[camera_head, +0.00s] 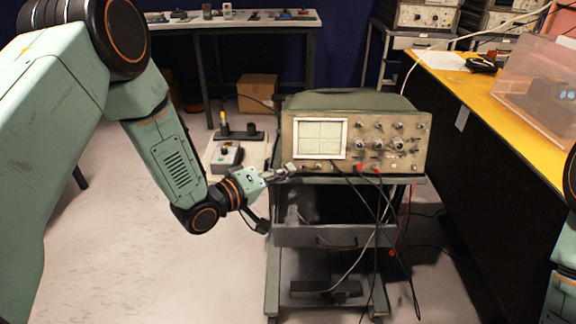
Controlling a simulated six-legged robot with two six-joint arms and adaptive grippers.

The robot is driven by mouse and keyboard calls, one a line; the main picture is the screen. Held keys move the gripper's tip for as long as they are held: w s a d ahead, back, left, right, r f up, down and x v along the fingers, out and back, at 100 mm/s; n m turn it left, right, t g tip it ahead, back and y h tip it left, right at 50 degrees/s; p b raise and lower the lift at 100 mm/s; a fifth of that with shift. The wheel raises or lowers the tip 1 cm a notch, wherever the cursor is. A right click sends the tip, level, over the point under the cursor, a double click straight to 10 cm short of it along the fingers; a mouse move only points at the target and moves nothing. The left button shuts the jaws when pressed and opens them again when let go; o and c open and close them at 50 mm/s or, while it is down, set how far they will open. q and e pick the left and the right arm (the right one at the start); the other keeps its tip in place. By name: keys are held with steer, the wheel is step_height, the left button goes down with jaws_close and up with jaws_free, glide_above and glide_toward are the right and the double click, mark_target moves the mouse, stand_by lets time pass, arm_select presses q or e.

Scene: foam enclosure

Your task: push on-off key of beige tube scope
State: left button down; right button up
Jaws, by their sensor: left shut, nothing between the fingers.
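The beige tube scope (401,145) stands on top of a grey cart, with its pale gridded screen (320,137) at the left of its front and several knobs at the right. My left gripper (290,169) is shut and empty at the lower left corner of the scope's front, below the screen. I cannot tell whether its tip touches the panel. The on-off key is too small to make out, and the gripper covers part of that corner. My right gripper is out of view; only part of my right arm shows at the right edge.
Dark and red cables hang from the scope's front over the cart (330,237). A yellow-topped bench (470,90) with a clear box (545,85) stands at the right. A grey control box with a button (227,155) is behind my left wrist. The floor at the left is clear.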

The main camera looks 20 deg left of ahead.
arm_select(q)
steer(key=shift+w+f, duration=0.1)
steer(key=shift+w, duration=0.1)
steer(key=shift+w+a+f, duration=0.1)
steer(key=shift+w+a, duration=0.05)
steer(key=shift+w, duration=0.1)
steer(key=shift+w, duration=0.2)
stand_by(0.7)
steer(key=shift+s, duration=0.65)
steer(key=shift+r+p, duration=0.2)
steer(key=shift+p, duration=0.1)
steer(key=s+d+r+p, duration=0.1)
steer(key=s+p, duration=0.2)
steer(key=s, duration=0.2)
steer(key=shift+s+d+r, duration=0.25)
steer(key=shift+d+r, duration=0.15)
